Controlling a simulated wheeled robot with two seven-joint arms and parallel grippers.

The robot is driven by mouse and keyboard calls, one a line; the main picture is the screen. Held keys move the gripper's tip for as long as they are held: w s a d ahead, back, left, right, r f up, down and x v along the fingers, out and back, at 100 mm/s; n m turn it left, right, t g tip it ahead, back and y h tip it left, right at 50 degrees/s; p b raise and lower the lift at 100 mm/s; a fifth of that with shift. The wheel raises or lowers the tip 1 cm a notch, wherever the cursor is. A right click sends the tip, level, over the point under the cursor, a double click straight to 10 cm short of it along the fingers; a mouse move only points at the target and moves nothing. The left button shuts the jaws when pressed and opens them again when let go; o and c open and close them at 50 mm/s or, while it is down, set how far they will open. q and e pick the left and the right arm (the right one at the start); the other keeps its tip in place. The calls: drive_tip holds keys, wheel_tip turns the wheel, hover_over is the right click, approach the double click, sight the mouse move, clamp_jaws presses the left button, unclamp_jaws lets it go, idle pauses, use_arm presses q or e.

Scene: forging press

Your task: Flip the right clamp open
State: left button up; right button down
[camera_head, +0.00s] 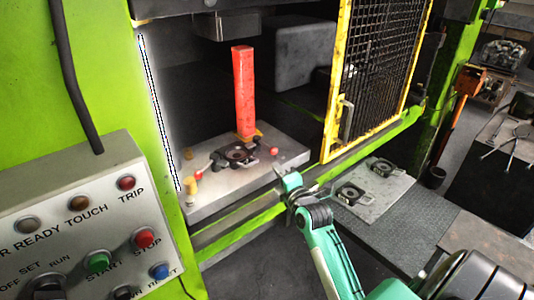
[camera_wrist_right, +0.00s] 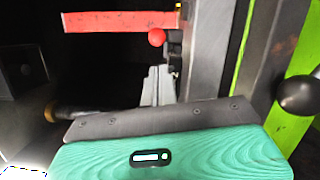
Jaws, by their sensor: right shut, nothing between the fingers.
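The right clamp (camera_head: 264,151) is a dark lever ending in a red ball knob, on the right side of the black fixture (camera_head: 235,156). The knob shows in the wrist view (camera_wrist_right: 156,38), just beyond my fingers. A red bar (camera_head: 243,92) stands upright at the fixture; it lies sideways across the top of the wrist view (camera_wrist_right: 120,21). The left clamp (camera_head: 202,166) has a red tip at the fixture's left. My right gripper (camera_head: 278,171) is shut and empty, in front of the right knob and seemingly apart from it. My left gripper is out of view.
The fixture sits on a grey press plate (camera_head: 215,198). A yellow mesh guard (camera_head: 378,70) stands to the right. A green press frame (camera_head: 230,222) runs along the front. The control panel (camera_head: 85,220) is at the left. Another plate with dark parts (camera_head: 372,205) lies right.

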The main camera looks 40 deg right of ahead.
drive_tip(key=w+p, duration=0.1)
drive_tip(key=w, duration=0.1)
drive_tip(key=w+p, duration=0.1)
drive_tip(key=w, duration=0.1)
drive_tip(key=w+d+p, duration=0.1)
drive_tip(key=w, duration=0.1)
drive_tip(key=shift+w+r, duration=0.3)
drive_tip(key=shift+w+d+f, duration=0.1)
drive_tip(key=shift+w+d, duration=0.05)
drive_tip(key=shift+w, duration=0.55)
